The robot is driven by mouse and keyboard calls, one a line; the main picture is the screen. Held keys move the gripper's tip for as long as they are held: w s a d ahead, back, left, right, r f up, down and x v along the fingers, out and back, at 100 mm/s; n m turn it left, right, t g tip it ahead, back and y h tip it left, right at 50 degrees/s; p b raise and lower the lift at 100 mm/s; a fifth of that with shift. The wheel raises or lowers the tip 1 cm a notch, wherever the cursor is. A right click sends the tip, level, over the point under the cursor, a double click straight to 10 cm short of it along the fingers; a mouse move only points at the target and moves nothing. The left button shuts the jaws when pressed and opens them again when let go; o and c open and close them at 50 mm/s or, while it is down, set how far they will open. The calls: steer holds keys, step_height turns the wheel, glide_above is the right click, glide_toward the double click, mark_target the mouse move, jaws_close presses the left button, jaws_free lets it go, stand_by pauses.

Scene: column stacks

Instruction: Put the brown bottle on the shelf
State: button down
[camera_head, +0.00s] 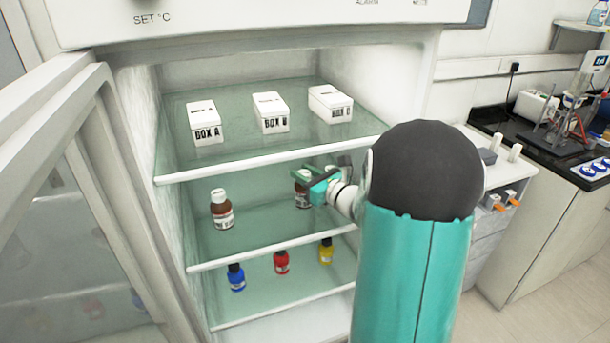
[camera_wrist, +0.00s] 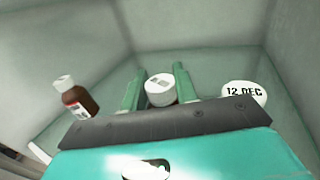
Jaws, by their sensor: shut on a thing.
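My gripper (camera_head: 312,178) reaches into the open fridge at the middle shelf (camera_head: 265,222). Its green fingers are shut on a brown bottle (camera_head: 302,196) with a pale label, partly hidden by the gripper. In the wrist view, the held bottle's white cap (camera_wrist: 160,90) sits between the two fingers (camera_wrist: 158,88). I cannot tell whether its base touches the shelf. A second brown bottle (camera_head: 221,210), with a white cap, stands upright on the same shelf to the left. It also shows left of my fingers in the wrist view (camera_wrist: 77,100).
White boxes A (camera_head: 205,122), B (camera_head: 271,113) and a third (camera_head: 330,104) stand on the shelf above. Blue (camera_head: 236,278), red (camera_head: 281,263) and yellow (camera_head: 326,252) bottles stand below. A white lid marked "12 DEC" (camera_wrist: 244,94) is right of my fingers. The fridge door (camera_head: 75,200) is open.

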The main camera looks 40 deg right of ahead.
steer(key=shift+s+f, duration=0.1)
steer(key=shift+s, duration=0.05)
steer(key=shift+d+f, duration=0.1)
steer(key=c, duration=1.1)
jaws_free()
steer(key=shift+f, duration=0.1)
